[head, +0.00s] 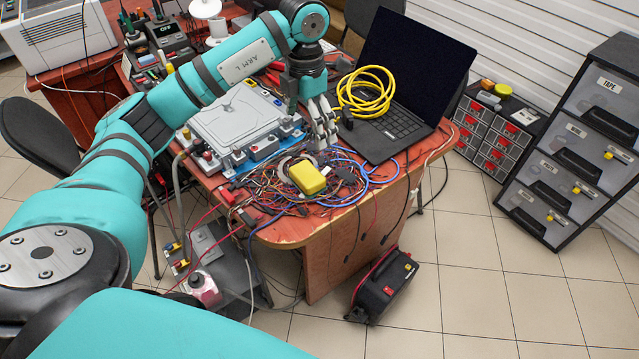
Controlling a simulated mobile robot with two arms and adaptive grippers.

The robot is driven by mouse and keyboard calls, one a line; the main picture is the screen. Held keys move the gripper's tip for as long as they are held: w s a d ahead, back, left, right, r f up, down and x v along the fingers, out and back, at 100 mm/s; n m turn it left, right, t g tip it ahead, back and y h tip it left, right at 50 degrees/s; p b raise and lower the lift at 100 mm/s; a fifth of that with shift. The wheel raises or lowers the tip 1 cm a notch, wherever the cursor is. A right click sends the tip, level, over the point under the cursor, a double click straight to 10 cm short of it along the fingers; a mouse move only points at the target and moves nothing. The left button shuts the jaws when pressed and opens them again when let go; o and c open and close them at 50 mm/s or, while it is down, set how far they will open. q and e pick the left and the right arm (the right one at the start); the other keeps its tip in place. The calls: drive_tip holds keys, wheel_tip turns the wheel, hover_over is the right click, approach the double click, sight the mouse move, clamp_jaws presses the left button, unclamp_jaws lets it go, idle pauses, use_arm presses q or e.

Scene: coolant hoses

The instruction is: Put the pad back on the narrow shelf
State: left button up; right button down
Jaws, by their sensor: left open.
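My left gripper (322,136) hangs fingers-down over the back of the cable heap on the wooden table, beside the laptop. Its fingers are open and I see nothing held between them. A small yellow block with rounded edges (308,177) lies on the cable heap, just in front of and below the fingertips, apparently apart from them. I cannot tell whether this block is the pad. I cannot clearly make out a narrow shelf. My right gripper is not in view.
An open laptop (420,70) with a coiled yellow cable (366,92) stands right of the gripper. A grey metal housing (235,122) is to the left. Tangled wires (270,190) cover the table's front.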

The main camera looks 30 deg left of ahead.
use_arm(q)
approach(307, 173)
drive_tip(key=shift+w+d+f+p, duration=0.1)
drive_tip(key=shift+d+p, duration=0.05)
drive_tip(key=shift+p, duration=0.15)
wheel_tip(307, 173, down, 4)
drive_tip(key=shift+f, duration=0.85)
drive_tip(key=shift+f+p, duration=0.3)
drive_tip(key=shift+p, duration=0.05)
wheel_tip(307, 173, down, 4)
drive_tip(key=shift+r+p, duration=0.2)
drive_tip(key=shift+p, duration=0.2)
drive_tip(key=shift+a+f, duration=0.2)
drive_tip(key=shift+f, duration=0.35)
drive_tip(key=c, duration=1.1)
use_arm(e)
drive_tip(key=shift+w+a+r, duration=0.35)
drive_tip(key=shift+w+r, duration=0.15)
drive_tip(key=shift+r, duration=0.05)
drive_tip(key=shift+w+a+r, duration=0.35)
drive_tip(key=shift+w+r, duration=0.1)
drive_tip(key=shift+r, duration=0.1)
